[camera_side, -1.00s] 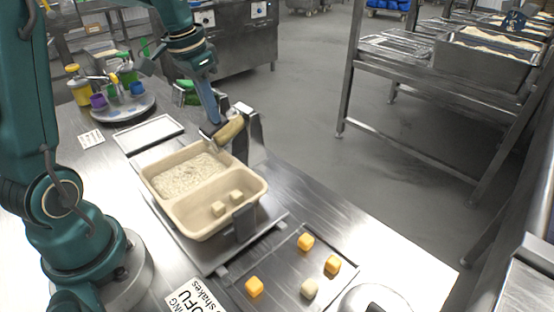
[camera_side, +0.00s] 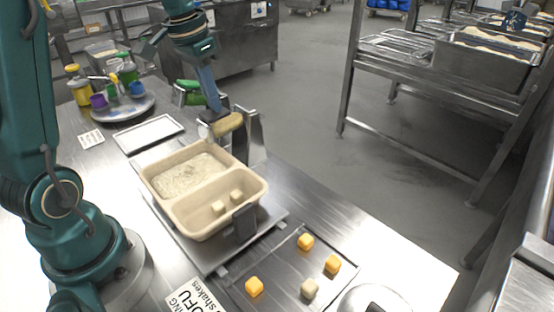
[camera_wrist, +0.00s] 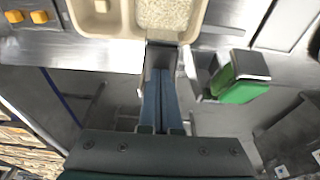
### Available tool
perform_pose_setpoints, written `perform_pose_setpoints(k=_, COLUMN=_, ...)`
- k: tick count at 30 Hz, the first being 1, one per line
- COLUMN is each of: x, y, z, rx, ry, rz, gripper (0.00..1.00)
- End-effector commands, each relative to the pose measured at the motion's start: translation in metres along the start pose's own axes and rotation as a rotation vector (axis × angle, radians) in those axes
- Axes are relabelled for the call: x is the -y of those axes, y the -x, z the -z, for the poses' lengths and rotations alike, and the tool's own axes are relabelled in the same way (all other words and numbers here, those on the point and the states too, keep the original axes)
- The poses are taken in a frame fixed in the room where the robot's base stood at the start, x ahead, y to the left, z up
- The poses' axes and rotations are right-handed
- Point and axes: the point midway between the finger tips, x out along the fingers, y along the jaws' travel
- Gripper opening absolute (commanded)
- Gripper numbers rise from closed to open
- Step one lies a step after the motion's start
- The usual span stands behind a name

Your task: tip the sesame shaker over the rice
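My gripper (camera_side: 220,113) has long blue fingers and is shut on the sesame shaker (camera_side: 230,124), a tan cylinder with a grey metal end. The shaker lies nearly level, above the far right edge of the beige two-part tray (camera_side: 258,181). Its metal end points left, toward the rice. The rice (camera_side: 187,174) fills the far compartment and looks tan and faintly speckled; it also shows at the top of the wrist view (camera_wrist: 165,14). In the wrist view the fingers (camera_wrist: 160,72) are close together, and the shaker cannot be made out clearly there.
Metal brackets (camera_side: 252,135) stand close to the shaker. A shallow tray with orange and pale cubes (camera_side: 305,241) is nearer. An empty white tray (camera_side: 148,134) and a round plate with cups (camera_side: 124,107) lie behind.

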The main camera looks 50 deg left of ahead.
Motion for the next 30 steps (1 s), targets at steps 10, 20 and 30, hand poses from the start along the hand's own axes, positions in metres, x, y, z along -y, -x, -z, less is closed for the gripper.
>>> perform_pose_setpoints(k=10, x=0.000, y=0.021, z=0.011, rx=0.001, ry=-0.001, rz=-0.001, gripper=0.00)
perform_pose_setpoints(k=20, x=0.000, y=0.036, z=0.019, rx=0.002, ry=-0.002, rz=-0.001, gripper=0.00)
perform_pose_setpoints(k=30, x=0.000, y=0.037, z=0.019, rx=0.002, ry=-0.001, rz=-0.001, gripper=0.00)
